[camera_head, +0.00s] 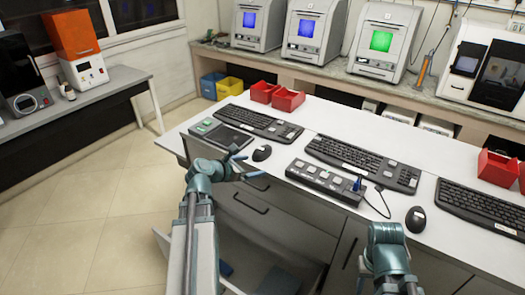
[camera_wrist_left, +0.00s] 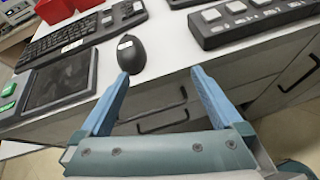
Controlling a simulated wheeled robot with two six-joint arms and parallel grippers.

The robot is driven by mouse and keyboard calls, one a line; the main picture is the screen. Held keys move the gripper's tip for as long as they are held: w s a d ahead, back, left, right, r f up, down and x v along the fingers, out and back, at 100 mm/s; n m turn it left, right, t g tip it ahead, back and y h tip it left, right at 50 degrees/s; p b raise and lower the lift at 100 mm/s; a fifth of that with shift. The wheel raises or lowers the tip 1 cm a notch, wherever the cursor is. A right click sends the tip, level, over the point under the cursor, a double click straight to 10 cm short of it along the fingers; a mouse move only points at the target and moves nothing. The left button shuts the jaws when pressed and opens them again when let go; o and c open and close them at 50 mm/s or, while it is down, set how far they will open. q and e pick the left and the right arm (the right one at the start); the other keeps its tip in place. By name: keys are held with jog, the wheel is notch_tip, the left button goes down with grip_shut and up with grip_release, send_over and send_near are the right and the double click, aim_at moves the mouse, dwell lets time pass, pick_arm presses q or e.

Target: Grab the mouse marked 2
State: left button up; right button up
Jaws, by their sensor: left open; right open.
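A small black mouse (camera_head: 262,153) lies on the white bench between a keyboard and a button panel. It also shows in the left wrist view (camera_wrist_left: 131,55), with a small pale label on top that I cannot read. A second black mouse (camera_head: 415,219) lies further right, its mark also too small to read. My left gripper (camera_head: 248,163) is open and empty at the bench's front edge, near the first mouse. In the left wrist view its fingers (camera_wrist_left: 160,76) point toward that mouse, not touching it. My right arm shows at the bottom right; its fingers are not visible.
Keyboards (camera_head: 260,122) (camera_head: 362,162) (camera_head: 482,207), a dark tablet-like pad (camera_head: 221,135) and a button panel (camera_head: 327,182) crowd the white bench (camera_head: 316,118). Red bins (camera_head: 288,99) stand behind. Drawers, one pulled open, lie below the front edge. A cable runs near the second mouse.

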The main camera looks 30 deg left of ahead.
aim_at(257, 152)
pick_arm(q)
jog(key=a+r+n+t+y, duration=0.1)
jog(key=a+r+n, duration=0.15)
jog(key=a, duration=0.25)
jog(key=shift+n, duration=0.25)
jog(key=b+x, duration=0.1)
jog(key=x, duration=0.3)
jog(key=f+b+x, duration=0.1)
jog(key=b+x, duration=0.1)
jog(key=x, duration=0.2)
jog(key=shift+d, duration=0.25)
jog(key=shift+w+d+f, duration=0.1)
jog(key=shift+w, duration=0.25)
jog(key=b+x, duration=0.2)
jog(key=x, duration=0.3)
jog(key=shift+w, duration=0.15)
jog(key=c, duration=1.4)
